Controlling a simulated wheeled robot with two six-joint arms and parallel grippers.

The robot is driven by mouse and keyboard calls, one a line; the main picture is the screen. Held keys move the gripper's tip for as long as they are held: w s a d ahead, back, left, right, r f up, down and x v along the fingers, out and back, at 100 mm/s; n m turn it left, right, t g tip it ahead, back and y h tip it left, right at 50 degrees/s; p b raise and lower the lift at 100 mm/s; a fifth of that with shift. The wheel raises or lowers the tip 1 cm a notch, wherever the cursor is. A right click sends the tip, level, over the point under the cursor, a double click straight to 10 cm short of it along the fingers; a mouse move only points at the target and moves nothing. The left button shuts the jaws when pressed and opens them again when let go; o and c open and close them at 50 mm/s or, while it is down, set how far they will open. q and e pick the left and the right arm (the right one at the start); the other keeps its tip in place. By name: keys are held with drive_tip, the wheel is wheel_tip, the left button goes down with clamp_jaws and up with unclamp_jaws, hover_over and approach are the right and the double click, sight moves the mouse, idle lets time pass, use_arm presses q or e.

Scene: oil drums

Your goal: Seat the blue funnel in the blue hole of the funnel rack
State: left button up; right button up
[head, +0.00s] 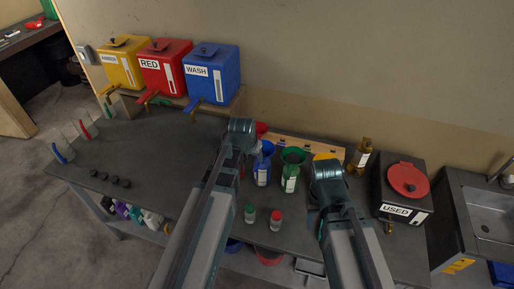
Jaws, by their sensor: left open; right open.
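The blue funnel (267,147) appears to sit in the mouth of a bottle with a blue label (262,172). The funnel rack (296,143) is a wooden board against the wall behind it; its blue hole cannot be made out. My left gripper (250,147) is open, close to the left of the blue funnel; its fingers are largely hidden by my arm, and contact cannot be told. My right gripper (324,184) is open, right of the green bottle, its fingers mostly hidden by its wrist.
A green funnel (293,155) sits on a green bottle (290,178). A red funnel (261,128) and a yellow one (325,156) show by the rack. Two small capped bottles stand in front. The USED box (399,190) is at right. The table's left part (150,150) is mostly clear.

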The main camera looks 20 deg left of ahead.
sight(257, 163)
use_arm(q)
drive_tip(key=shift+f, duration=0.1)
drive_tip(key=b+x, duration=1.2)
drive_tip(key=x, duration=0.1)
drive_tip(key=shift+f+b, duration=0.25)
drive_tip(key=shift+b, duration=0.15)
clamp_jaws()
drive_tip(key=shift+r+p, duration=0.85)
idle(0.4)
drive_tip(key=shift+r+p, duration=2.2)
